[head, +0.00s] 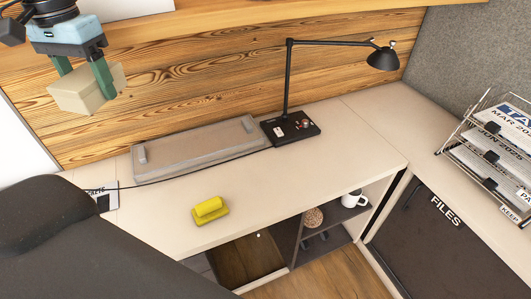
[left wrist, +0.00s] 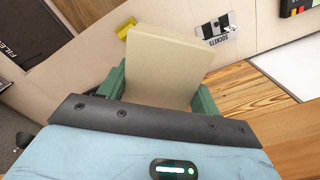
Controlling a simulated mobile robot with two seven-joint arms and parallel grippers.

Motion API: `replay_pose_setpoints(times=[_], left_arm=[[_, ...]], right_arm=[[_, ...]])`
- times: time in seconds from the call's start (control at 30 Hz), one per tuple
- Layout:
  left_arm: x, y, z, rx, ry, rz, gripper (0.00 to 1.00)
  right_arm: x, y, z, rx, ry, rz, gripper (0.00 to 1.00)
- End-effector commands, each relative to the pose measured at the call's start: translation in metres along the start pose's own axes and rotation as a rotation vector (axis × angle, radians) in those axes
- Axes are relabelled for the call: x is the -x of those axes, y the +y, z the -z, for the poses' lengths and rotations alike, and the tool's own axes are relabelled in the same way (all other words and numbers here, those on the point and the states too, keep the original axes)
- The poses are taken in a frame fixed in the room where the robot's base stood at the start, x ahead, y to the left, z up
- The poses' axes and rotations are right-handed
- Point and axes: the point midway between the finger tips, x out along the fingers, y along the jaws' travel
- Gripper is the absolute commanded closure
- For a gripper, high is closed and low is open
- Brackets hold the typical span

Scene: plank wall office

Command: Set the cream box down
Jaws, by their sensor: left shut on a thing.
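The cream box (head: 84,92) is held up in the air at the upper left of the head view, in front of the plank wall. My left gripper (head: 87,80) is shut on it, with green fingers on either side. In the left wrist view the cream box (left wrist: 165,65) sits between the green fingers (left wrist: 160,88). The box hides part of what lies beyond it. My right gripper is not in view.
The pale desk (head: 275,185) holds a yellow object (head: 209,209), a long grey tray-like piece (head: 195,146) and a black lamp (head: 290,127). A wire rack (head: 490,150) stands at the right. Bare desk lies right of the yellow object. A black chair-like shape fills the lower left.

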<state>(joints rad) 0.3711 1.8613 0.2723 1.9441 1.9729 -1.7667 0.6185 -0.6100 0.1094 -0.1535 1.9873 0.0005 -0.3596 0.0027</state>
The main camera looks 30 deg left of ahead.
Motion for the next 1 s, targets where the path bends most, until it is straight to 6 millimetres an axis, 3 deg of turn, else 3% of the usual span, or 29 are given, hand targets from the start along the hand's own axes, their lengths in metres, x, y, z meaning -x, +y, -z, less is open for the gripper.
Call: replay_pose_setpoints(times=[0.1, 0.23, 1.0], left_arm=[[-0.032, -0.008, -0.002, 0.055, 0.004, -0.008, 0.65], [-0.055, -0.010, -0.003, 0.088, 0.004, -0.005, 0.65], [-0.091, -0.006, -0.004, 0.125, 0.000, 0.003, 0.65]], right_arm=[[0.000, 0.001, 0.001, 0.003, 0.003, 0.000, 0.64], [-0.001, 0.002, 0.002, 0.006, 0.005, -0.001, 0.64], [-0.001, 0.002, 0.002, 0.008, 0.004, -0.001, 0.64]])
